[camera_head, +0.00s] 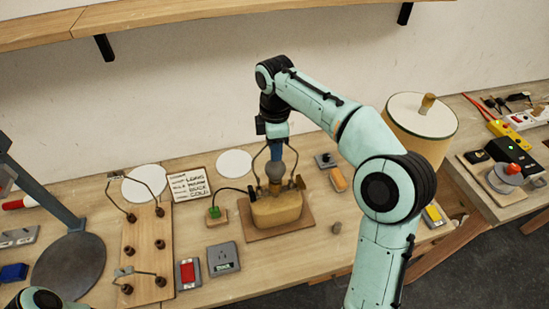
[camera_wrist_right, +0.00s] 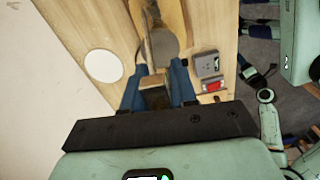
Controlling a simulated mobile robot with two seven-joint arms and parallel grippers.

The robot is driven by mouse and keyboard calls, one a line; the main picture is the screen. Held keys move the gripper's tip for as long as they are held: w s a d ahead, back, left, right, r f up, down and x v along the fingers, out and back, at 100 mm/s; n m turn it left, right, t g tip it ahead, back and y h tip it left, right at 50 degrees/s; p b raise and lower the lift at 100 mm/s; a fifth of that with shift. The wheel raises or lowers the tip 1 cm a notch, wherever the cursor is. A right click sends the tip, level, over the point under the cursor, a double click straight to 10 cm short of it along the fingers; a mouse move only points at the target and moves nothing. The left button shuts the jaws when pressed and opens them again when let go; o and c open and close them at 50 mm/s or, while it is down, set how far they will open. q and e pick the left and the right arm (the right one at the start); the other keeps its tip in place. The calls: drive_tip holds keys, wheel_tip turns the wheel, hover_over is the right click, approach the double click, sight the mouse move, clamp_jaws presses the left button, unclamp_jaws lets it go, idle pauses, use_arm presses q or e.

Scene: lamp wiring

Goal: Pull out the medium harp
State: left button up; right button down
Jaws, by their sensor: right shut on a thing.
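A thin wire harp (camera_head: 257,158), which I take for the medium one, stands around the grey bulb (camera_head: 274,172) on the tan lamp base (camera_head: 278,211). My right gripper (camera_head: 274,148) reaches down from above and is shut at the harp's top. In the right wrist view, the blue fingers (camera_wrist_right: 157,88) close around a brownish block-like piece, with the lamp below. Whether the harp's feet are seated in the lamp's side holders cannot be told. A wooden rack (camera_head: 147,240) on the left holds a larger harp (camera_head: 148,184) and a smaller harp (camera_head: 141,273). My left gripper is out of view.
A green-topped block (camera_head: 215,213) with a cable stands left of the lamp. A drum shade (camera_head: 423,115) stands behind my right arm. A switch box (camera_head: 188,274) and socket box (camera_head: 223,259) lie in front. A label card (camera_head: 190,185) and white discs lie behind.

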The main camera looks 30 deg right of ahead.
drive_tip(key=shift+r, duration=2.3)
drive_tip(key=shift+f, duration=0.1)
